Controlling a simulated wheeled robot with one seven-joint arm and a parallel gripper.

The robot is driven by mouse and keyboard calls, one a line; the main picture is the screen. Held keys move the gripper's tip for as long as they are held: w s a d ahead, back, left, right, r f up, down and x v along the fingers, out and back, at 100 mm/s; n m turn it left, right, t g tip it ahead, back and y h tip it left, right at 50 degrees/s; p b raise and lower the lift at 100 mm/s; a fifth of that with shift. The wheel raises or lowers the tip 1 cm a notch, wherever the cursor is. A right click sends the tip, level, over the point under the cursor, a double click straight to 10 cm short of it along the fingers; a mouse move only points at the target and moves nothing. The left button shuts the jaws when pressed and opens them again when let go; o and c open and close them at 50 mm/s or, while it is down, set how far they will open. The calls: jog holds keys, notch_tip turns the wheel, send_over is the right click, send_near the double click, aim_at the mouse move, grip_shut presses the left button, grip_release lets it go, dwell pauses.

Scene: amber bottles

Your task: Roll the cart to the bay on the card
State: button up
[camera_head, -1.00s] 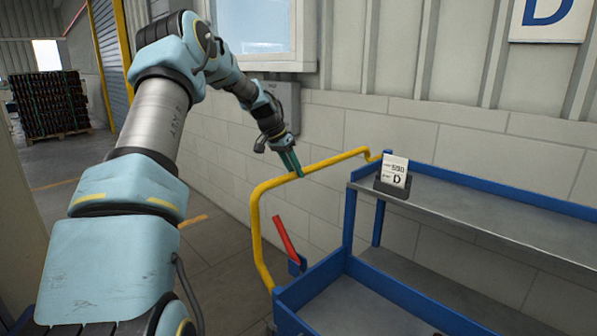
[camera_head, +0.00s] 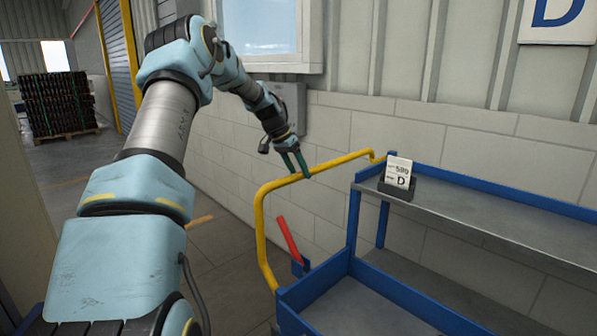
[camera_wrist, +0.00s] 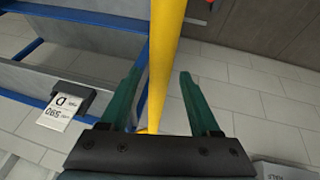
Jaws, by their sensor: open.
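The cart (camera_head: 480,215) has blue-edged grey shelves and a yellow tubular push handle (camera_head: 262,225) on its left end. The card (camera_head: 399,171), marked 590 and D, stands in a dark holder on the top shelf. It also shows in the wrist view (camera_wrist: 57,113). My gripper (camera_head: 299,174) is at the handle's top bar. In the wrist view my gripper (camera_wrist: 161,72) is open, with one green finger on each side of the yellow bar (camera_wrist: 166,55) and gaps between. A red lever (camera_head: 289,239) sits low beside the handle.
A wall sign with a blue D (camera_head: 560,18) hangs above the cart. The block wall (camera_head: 330,125) runs close behind it. A loaded pallet (camera_head: 58,103) stands far left. The floor (camera_head: 215,250) left of the handle is open, with yellow marks.

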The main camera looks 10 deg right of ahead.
jog(key=b+v, duration=0.3)
jog(key=v, duration=0.7)
jog(key=shift+a+r, duration=0.2)
jog(key=shift+r, duration=0.2)
jog(key=shift+s, duration=0.1)
jog(key=s+a+f+n+y, duration=0.1)
jog(key=s+a+f+n, duration=0.2)
jog(key=s+a, duration=0.3)
jog(key=s+a+f+n+y, duration=0.2)
jog(key=s+a+f, duration=0.4)
jog(key=s, duration=1)
jog(key=s+a+f+n+t+y, duration=0.1)
jog(key=s+a+f+n, duration=0.3)
jog(key=s+a, duration=0.3)
jog(key=s, duration=0.4)
jog(key=shift+s+f+n+y, duration=0.15)
jog(key=shift+s+n+y, duration=0.15)
jog(key=shift+n+y, duration=0.1)
